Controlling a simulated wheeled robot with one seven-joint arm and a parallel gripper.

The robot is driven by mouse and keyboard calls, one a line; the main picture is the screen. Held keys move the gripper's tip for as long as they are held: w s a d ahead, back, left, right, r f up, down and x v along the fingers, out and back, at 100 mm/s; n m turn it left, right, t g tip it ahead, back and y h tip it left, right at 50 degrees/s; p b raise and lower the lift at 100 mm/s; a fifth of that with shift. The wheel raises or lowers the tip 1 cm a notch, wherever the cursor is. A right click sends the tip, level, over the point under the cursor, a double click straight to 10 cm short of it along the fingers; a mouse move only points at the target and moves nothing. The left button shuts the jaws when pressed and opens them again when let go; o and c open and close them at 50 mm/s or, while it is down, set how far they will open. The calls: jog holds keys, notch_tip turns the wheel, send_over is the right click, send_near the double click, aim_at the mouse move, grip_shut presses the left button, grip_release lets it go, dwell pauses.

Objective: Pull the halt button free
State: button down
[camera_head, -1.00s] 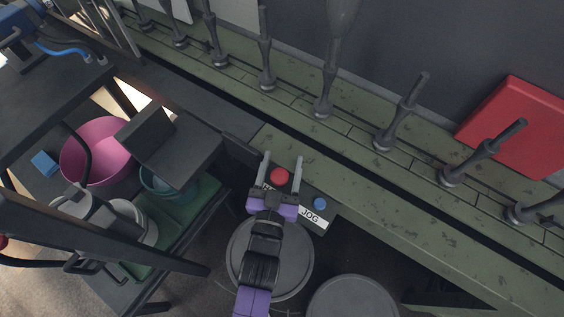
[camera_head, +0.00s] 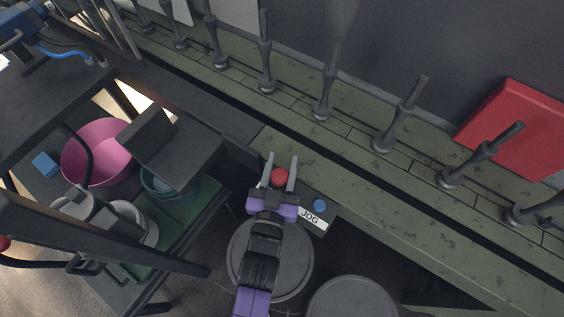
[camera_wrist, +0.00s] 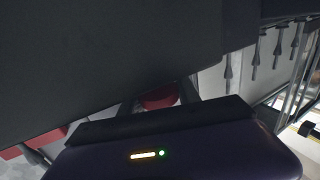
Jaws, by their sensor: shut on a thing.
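The halt button is a round red knob (camera_head: 279,177) on the front of the green machine, above a white label strip. My gripper (camera_head: 280,170) has its two grey fingers on either side of the red button and is shut on it. In the wrist view the red button (camera_wrist: 159,98) shows between the fingers, partly hidden by the dark gripper body. A blue button (camera_head: 320,205) sits to the right, above a label reading JOG (camera_head: 311,219). The label under the red button is mostly hidden by my gripper.
A green machine rail (camera_head: 400,207) with several grey spindles runs along the back, with a red box (camera_head: 520,128) at right. A dark cart at left holds a pink bowl (camera_head: 95,150) and a teal bowl (camera_head: 160,185). Round grey stool tops (camera_head: 352,298) stand below.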

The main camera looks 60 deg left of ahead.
aim_at(278, 182)
jog(key=c, duration=0.9)
grip_release()
jog(key=shift+r, duration=0.3)
jog(key=shift+o, duration=0.2)
jog(key=shift+s+f, duration=0.1)
jog(key=shift+s, duration=0.05)
jog(key=shift+s+d, duration=0.35)
jog(key=shift+d, duration=0.05)
jog(key=shift+p+v, duration=0.55)
jog(key=shift+v, duration=2.7)
jog(key=shift+w+d, duration=0.15)
